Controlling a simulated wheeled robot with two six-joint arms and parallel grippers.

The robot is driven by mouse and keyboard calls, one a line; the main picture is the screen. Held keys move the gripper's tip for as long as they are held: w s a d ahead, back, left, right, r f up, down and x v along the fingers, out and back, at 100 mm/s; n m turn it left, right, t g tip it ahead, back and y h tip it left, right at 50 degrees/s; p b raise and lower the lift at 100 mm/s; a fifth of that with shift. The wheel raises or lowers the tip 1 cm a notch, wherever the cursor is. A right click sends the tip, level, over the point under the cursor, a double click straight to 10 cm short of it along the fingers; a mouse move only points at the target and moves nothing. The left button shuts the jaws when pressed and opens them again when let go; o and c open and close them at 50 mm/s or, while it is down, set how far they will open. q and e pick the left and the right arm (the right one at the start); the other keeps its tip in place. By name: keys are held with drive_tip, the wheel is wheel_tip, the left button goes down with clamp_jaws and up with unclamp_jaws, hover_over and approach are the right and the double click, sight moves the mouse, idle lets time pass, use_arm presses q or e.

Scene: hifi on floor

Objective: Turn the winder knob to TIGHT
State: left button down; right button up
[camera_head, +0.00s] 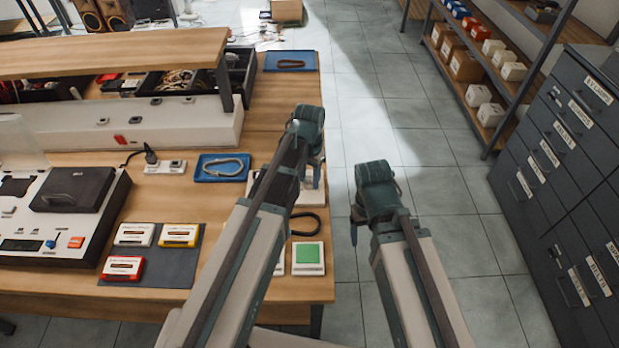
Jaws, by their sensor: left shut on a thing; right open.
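My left gripper (313,178) points down at the right edge of the wooden workbench, over a pale device (312,195) that my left arm partly covers. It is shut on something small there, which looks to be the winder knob. The knob, its pointer and the TIGHT mark are hidden by the gripper and arm, so I cannot tell the knob's setting. My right gripper (355,228) is open and empty, over the floor to the right of the bench.
A black belt loop (317,225) and a white block with a green top (308,257) lie near the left gripper. A blue tray (200,176), labelled cassettes on a dark mat (180,262) and a deck (70,189) stand left. Floor right of the bench is clear up to drawers (560,160).

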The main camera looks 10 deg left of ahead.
sight(309, 180)
use_arm(q)
drive_tip(key=shift+c, duration=2.1)
unclamp_jaws()
drive_tip(key=shift+r, duration=0.1)
wheel_tip(309, 180, up, 14)
drive_tip(key=p, duration=1.4)
drive_tip(key=shift+s+f, duration=0.1)
drive_tip(key=shift+f, duration=0.15)
